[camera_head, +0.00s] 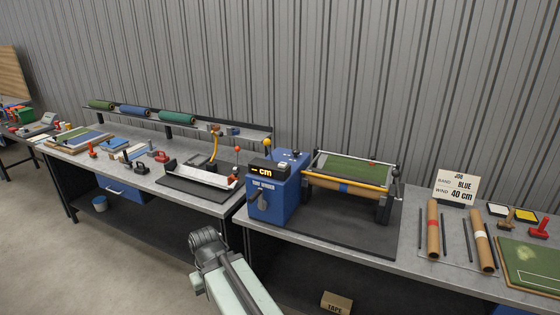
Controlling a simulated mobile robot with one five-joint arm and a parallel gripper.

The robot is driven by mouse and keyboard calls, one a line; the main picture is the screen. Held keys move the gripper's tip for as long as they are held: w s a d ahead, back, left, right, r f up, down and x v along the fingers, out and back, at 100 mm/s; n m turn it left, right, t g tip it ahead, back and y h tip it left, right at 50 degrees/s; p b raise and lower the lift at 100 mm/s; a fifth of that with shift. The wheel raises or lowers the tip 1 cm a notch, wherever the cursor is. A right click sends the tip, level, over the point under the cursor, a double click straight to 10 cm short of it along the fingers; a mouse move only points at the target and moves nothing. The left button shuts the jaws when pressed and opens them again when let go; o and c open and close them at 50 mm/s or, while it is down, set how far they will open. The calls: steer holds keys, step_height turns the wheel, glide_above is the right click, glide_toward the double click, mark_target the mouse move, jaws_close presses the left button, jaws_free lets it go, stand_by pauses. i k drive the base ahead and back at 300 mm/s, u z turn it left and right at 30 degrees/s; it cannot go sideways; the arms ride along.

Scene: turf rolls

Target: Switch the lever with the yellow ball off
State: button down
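The lever with the yellow ball (266,142) stands on top of the blue winder box (272,198), behind its display (263,170), which reads "– cm". Its thin rod leans to the left, the ball at its upper end. I cannot tell from this view whether that position is on or off. My gripper (204,238) is at the lower middle, in front of the bench and apart from the lever, to its lower left. It is dark and small here, and its fingers cannot be made out.
A red-ball lever (237,150) stands left, by a white trough (203,174). The roller frame (350,172) with green turf is right. Floor at the left is free.

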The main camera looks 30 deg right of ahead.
mark_target(267, 142)
steer(key=u, duration=0.55)
steer(key=i, duration=1.25)
steer(key=u, duration=0.85)
steer(key=k, duration=0.85)
steer(key=u, duration=0.1)
steer(key=i, duration=0.95)
steer(key=z, duration=0.1)
